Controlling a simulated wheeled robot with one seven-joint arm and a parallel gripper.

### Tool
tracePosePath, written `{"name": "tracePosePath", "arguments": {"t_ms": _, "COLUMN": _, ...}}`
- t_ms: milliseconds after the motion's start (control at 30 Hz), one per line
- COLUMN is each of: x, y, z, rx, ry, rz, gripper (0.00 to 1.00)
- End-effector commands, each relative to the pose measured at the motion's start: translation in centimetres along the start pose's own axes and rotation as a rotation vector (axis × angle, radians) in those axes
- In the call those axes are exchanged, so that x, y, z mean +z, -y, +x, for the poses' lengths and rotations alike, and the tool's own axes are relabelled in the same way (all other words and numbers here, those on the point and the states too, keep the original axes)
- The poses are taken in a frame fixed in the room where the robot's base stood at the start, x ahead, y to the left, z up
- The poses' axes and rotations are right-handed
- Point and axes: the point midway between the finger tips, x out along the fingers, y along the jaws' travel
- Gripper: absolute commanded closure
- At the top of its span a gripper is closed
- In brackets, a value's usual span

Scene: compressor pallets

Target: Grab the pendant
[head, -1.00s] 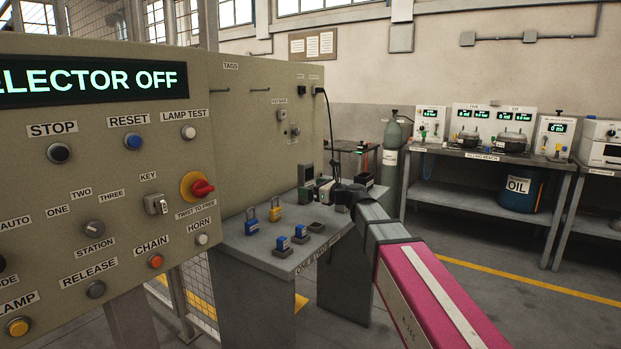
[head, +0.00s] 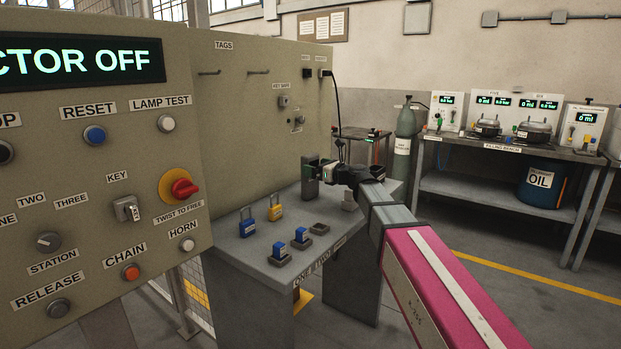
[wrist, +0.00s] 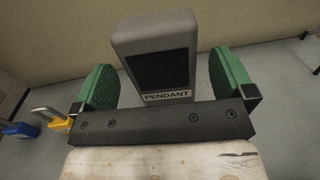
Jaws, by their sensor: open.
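The pendant (wrist: 155,52) is a grey upright block with a dark screen and a PENDANT label, seen in the wrist view. It stands on the grey table and also shows in the head view (head: 309,178). My gripper (wrist: 164,85) is open, with one green-padded finger on the left of the pendant and the other on its right. Visible gaps separate the pads from the pendant's sides. In the head view my gripper (head: 322,176) is beside the pendant, and its fingers are small and partly hidden.
A yellow padlock (head: 276,209) and a blue padlock (head: 248,225) stand left on the table (head: 262,250), with two blue items (head: 300,237) in front. The control panel (head: 262,130) rises behind the table. A cable hangs from the panel near my wrist.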

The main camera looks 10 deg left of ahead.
Motion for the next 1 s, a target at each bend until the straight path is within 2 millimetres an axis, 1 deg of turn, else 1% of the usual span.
{"name": "tracePosePath", "arguments": {"t_ms": 167, "x": -0.1, "y": 0.1, "z": 1.8, "rx": 0.001, "ry": 0.0, "rz": 0.0, "gripper": 0.0}}
{"name": "tracePosePath", "arguments": {"t_ms": 300, "x": -0.1, "y": 0.2, "z": 3.9, "rx": 0.001, "ry": 0.0, "rz": 0.0, "gripper": 0.0}}
{"name": "tracePosePath", "arguments": {"t_ms": 400, "x": -0.1, "y": 0.1, "z": 4.9, "rx": 0.0, "ry": 0.0, "rz": -0.001, "gripper": 0.0}}
{"name": "tracePosePath", "arguments": {"t_ms": 633, "x": -0.2, "y": 0.0, "z": 5.0, "rx": -0.001, "ry": 0.0, "rz": -0.001, "gripper": 0.0}}
{"name": "tracePosePath", "arguments": {"t_ms": 667, "x": -0.2, "y": 0.0, "z": 5.0, "rx": -0.001, "ry": 0.0, "rz": -0.001, "gripper": 0.03}}
{"name": "tracePosePath", "arguments": {"t_ms": 700, "x": -0.2, "y": 0.0, "z": 5.0, "rx": -0.001, "ry": 0.0, "rz": -0.001, "gripper": 0.16}}
{"name": "tracePosePath", "arguments": {"t_ms": 767, "x": -0.1, "y": 0.0, "z": 5.0, "rx": -0.001, "ry": 0.0, "rz": -0.001, "gripper": 0.36}}
{"name": "tracePosePath", "arguments": {"t_ms": 800, "x": -0.2, "y": 0.0, "z": 5.0, "rx": 0.0, "ry": 0.0, "rz": 0.0, "gripper": 0.49}}
{"name": "tracePosePath", "arguments": {"t_ms": 833, "x": -0.2, "y": 0.0, "z": 5.0, "rx": 0.0, "ry": 0.0, "rz": 0.0, "gripper": 0.59}}
{"name": "tracePosePath", "arguments": {"t_ms": 867, "x": -0.1, "y": 0.0, "z": 5.0, "rx": 0.0, "ry": 0.0, "rz": 0.0, "gripper": 0.61}}
{"name": "tracePosePath", "arguments": {"t_ms": 1000, "x": -0.1, "y": 0.0, "z": 5.0, "rx": 0.0, "ry": 0.001, "rz": 0.0, "gripper": 0.61}}
